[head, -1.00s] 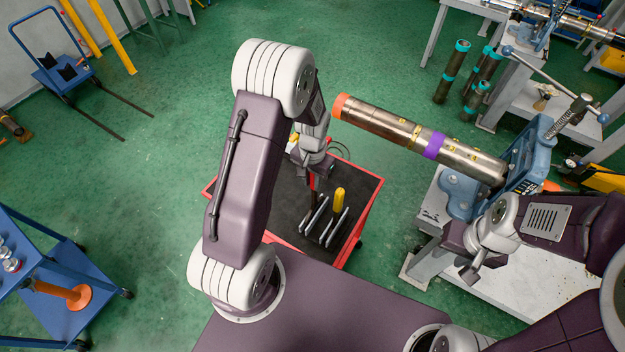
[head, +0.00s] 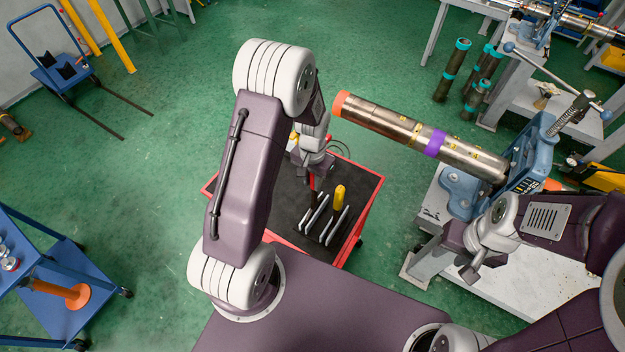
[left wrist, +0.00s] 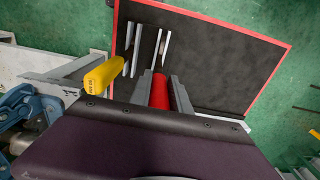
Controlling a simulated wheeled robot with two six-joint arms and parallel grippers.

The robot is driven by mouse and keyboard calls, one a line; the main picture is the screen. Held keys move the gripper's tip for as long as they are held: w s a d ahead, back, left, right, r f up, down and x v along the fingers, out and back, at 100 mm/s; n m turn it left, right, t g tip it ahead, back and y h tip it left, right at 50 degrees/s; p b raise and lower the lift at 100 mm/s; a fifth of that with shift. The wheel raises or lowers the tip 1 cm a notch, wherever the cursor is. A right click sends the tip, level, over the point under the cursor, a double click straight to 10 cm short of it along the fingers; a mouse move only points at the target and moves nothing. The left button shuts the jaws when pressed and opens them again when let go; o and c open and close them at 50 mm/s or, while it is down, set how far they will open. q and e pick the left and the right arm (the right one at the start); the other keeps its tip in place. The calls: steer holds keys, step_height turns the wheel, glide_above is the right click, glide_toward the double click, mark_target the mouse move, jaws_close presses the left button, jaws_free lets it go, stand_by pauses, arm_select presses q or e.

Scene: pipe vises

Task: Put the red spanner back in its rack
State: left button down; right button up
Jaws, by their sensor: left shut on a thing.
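The red spanner (left wrist: 159,92) shows as a red handle between the fingers of my left gripper (left wrist: 161,93) in the left wrist view. My left gripper is shut on it. In the head view my left gripper (head: 314,178) is over the red-edged cart top, and only a little of the red spanner (head: 313,185) shows below it. The rack (head: 318,217) is a row of upright grey plates just in front of the gripper.
A yellow-handled tool (head: 339,198) stands in the rack, close right of the red spanner. A steel pipe (head: 400,130) with an orange end juts from the blue vise (head: 525,165) over the cart's back right. The black cart top (head: 365,190) has free room around the rack.

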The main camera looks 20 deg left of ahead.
mark_target(312, 188)
arm_select(q)
steer(key=shift+f+b, duration=1.55)
steer(key=shift+f, duration=0.6)
stand_by(0.9)
stand_by(0.5)
steer(key=c, duration=1.1)
jaws_free()
steer(key=shift+c, duration=0.2)
step_height(312, 188, up, 9)
steer(key=shift+f+b, duration=0.1)
steer(key=shift+b, duration=0.35)
steer(key=shift+w, duration=0.1)
